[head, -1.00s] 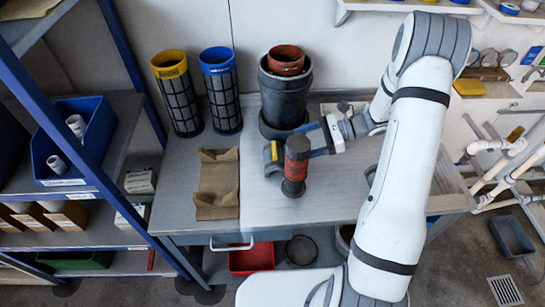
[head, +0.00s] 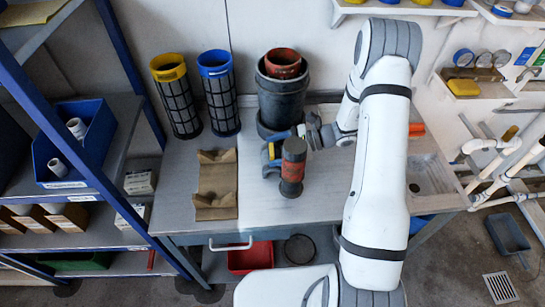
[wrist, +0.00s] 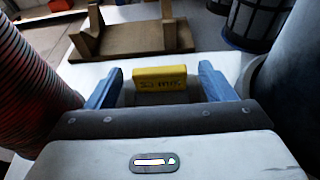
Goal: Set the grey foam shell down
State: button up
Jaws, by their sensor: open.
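My gripper (wrist: 160,90) is open, with its blue fingers apart. In the wrist view a yellow lettered block (wrist: 160,78) shows between the fingers, with visible gaps to both. In the head view a small grey-blue piece with a yellow face (head: 270,156) is on the bench, left of a red-and-black cylinder (head: 293,168). It is most likely the grey foam shell, but its shape is partly hidden by the cylinder. My gripper (head: 283,138) reaches in from the right, behind the cylinder.
A tall dark grey container (head: 285,98) with a red ring stands close behind. Yellow-topped (head: 176,100) and blue-topped (head: 219,95) mesh cylinders stand at the back left. A brown cradle (head: 216,182) is left of the small piece. The bench front is clear.

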jog(key=shift+c, duration=0.4)
jog(key=c, duration=1.1)
